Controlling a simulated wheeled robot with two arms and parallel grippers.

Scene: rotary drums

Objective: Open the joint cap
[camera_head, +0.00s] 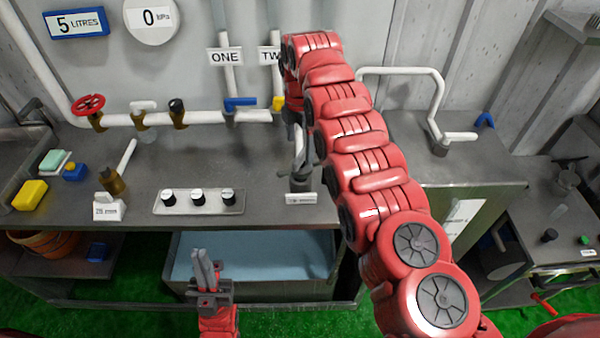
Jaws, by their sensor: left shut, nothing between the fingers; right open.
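I cannot pick out the joint cap for certain. A small dark fitting (300,182) with a grey upright part stands on the counter behind a small label too small to read. My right arm arches over from the lower right and bends down above this fitting. My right gripper (299,145) is partly hidden by the arm, just over the fitting; it is open, and I cannot tell whether it touches. My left gripper (203,268) is shut and empty, pointing up in front of the blue-lined basin under the counter.
The grey counter (255,205) holds a three-knob panel (198,202), a brass lever fitting (113,182) and a yellow sponge (30,195). A white pipe (190,118) with several valves runs along the back. A white bent spout (437,95) stands at right.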

